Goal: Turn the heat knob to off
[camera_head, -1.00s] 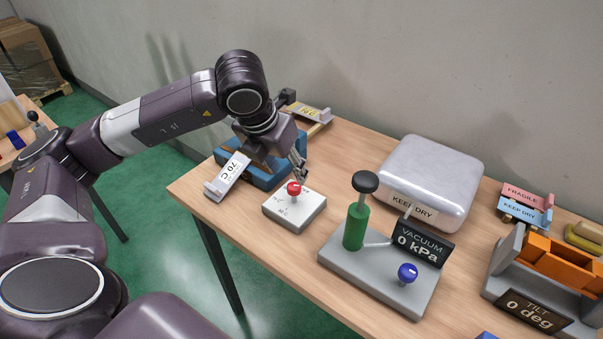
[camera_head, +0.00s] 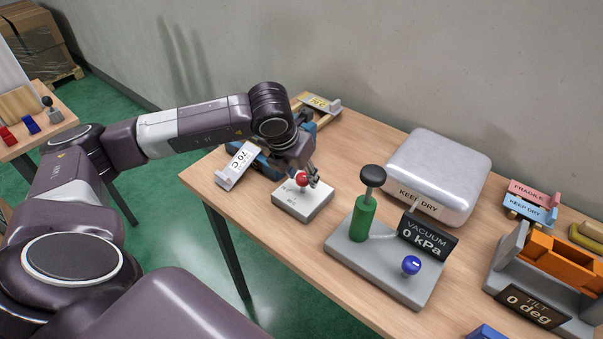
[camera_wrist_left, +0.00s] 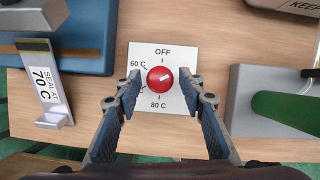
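The red heat knob (camera_head: 301,178) sits on a white plate (camera_head: 303,203) on the wooden table. In the left wrist view the knob (camera_wrist_left: 160,79) has a slanted white mark. OFF is printed above it, 60 C to its upper left and 80 C below. My left gripper (camera_head: 309,177) is at the knob. In the left wrist view its fingers (camera_wrist_left: 160,88) are open, one on each side of the knob, with small gaps showing. Part of the left print is hidden by a finger. My right gripper is out of view.
A blue sealer-like device with a 70 C sign (camera_head: 237,165) stands left of the plate. To the right are a vacuum stand (camera_head: 382,270) with green handle and blue knob, a wrapped KEEP DRY package (camera_head: 437,172), and an orange tilt fixture (camera_head: 560,264).

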